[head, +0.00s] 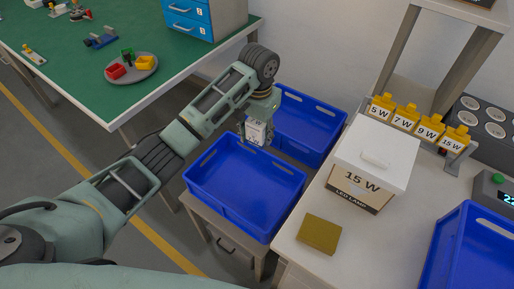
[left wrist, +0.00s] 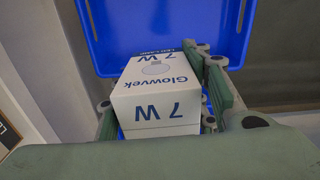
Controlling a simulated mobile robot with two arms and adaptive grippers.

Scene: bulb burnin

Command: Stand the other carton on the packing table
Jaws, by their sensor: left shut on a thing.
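My left gripper (head: 258,120) is shut on a small white carton (head: 256,132), above the area between two blue crates. In the left wrist view the carton (left wrist: 158,98) reads "Glowvek 7 W", upside down, and sits between the two fingers of the gripper (left wrist: 160,110). A larger box (head: 364,168) marked "15 W LED LAMP", with a white lid, stands on the pale table (head: 316,262) at the right. I cannot tell which table is the packing table. My right gripper is not in view.
One blue crate (head: 243,200) stands on a low stand, another blue crate (head: 312,118) behind it. A third blue crate (head: 458,235) is at the right. A yellow-brown block (head: 319,234) lies by the 15 W box. Yellow tags (head: 405,117) line a rack. A green table (head: 60,80) is at the left.

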